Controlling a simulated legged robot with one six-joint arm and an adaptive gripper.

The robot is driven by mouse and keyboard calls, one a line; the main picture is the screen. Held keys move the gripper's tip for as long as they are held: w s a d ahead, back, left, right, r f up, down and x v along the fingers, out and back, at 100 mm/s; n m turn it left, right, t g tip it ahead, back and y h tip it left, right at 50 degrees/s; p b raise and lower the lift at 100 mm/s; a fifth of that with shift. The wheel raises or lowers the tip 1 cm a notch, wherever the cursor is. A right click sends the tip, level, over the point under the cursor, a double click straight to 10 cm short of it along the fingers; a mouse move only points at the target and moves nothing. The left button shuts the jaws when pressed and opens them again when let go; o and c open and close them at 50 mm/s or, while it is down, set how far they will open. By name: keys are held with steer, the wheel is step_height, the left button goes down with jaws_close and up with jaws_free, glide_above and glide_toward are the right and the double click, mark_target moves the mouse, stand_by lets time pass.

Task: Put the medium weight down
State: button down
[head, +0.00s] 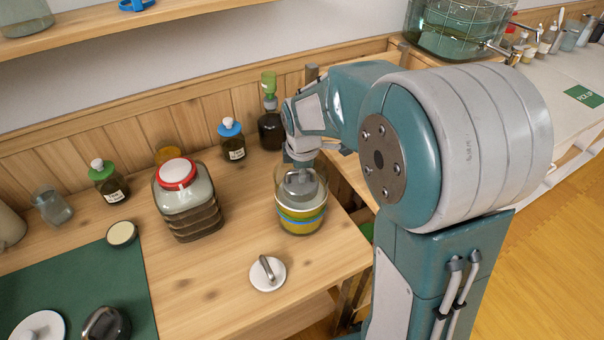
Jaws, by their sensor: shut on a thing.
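My gripper (300,162) points down over an open glass jar (302,222) near the table's right end. It is shut on a grey weight (300,188), which shows through the glass inside the upper part of the jar. Yellow, blue and green bands show in the jar below the weight. The fingertips are small and partly hidden, and I cannot tell whether the weight touches the contents. A white disc with a grey handle (267,273) lies on the wood in front of the jar.
A square jar with a red-rimmed lid (188,207) stands to the left. Bottles with blue (232,140) and green (109,182) caps stand behind. A green mat (90,280) lies at left. Bare wood is free at front centre.

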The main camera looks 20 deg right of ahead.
mark_target(303, 187)
steer(key=shift+f, duration=0.4)
steer(key=shift+f, duration=0.1)
steer(key=c, duration=0.6)
jaws_free()
steer(key=shift+c, duration=0.2)
step_height(303, 187, up, 11)
steer(key=s, duration=0.2)
steer(key=s+r+m+t, duration=0.2)
steer(key=s+m+t, duration=0.1)
steer(key=s+m, duration=1.2)
steer(key=s, duration=0.5)
steer(key=shift+a+r+m, duration=0.15)
steer(key=shift+r+m, duration=0.15)
